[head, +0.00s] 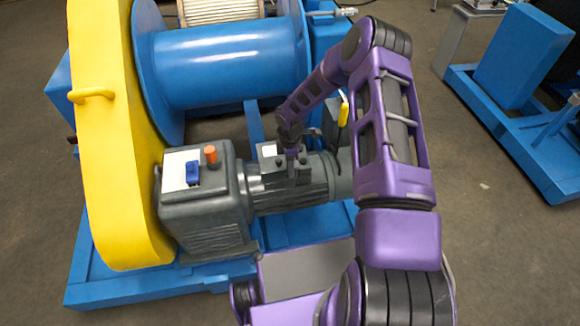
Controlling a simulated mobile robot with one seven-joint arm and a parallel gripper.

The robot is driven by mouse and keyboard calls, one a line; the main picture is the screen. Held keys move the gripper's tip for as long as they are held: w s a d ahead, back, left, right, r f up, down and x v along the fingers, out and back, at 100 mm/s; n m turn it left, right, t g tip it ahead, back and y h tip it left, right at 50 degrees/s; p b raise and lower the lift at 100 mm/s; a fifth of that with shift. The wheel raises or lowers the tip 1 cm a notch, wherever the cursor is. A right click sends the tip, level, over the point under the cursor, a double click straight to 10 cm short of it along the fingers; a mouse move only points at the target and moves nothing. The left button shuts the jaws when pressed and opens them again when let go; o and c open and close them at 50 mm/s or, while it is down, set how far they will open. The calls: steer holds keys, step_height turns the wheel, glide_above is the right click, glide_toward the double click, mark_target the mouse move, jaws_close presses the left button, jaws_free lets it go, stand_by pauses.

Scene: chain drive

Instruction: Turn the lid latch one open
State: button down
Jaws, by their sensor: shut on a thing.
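My gripper (291,176) points down at the small dark box (267,150) with a pale label on top of the grey motor. It is shut at the box's near edge, on what looks like lid latch one. The latch is small and mostly hidden by the fingers, so its angle cannot be told. The box's lid appears closed.
The grey motor (265,198) joins a gearbox (205,225) with an orange cap and a blue part on top. A yellow guard (115,150) stands at left, a blue drum (230,70) behind. A yellow-handled lever (344,110) is close right of my gripper.

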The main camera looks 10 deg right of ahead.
steer(key=m+b, duration=0.2)
steer(key=m, duration=0.1)
steer(key=shift+a+f+m, duration=0.1)
steer(key=shift+f+m, duration=0.05)
steer(key=shift+m, duration=0.25)
steer(key=m+b, duration=0.3)
steer(key=m, duration=0.2)
steer(key=shift+w, duration=0.1)
steer(key=m, duration=0.4)
steer(key=shift+a+b, duration=0.1)
steer(key=shift+b, duration=0.25)
steer(key=shift+w+m, duration=0.15)
steer(key=shift+m, duration=2.05)
steer(key=shift+c, duration=2.2)
jaws_free()
steer(key=shift+r, duration=0.2)
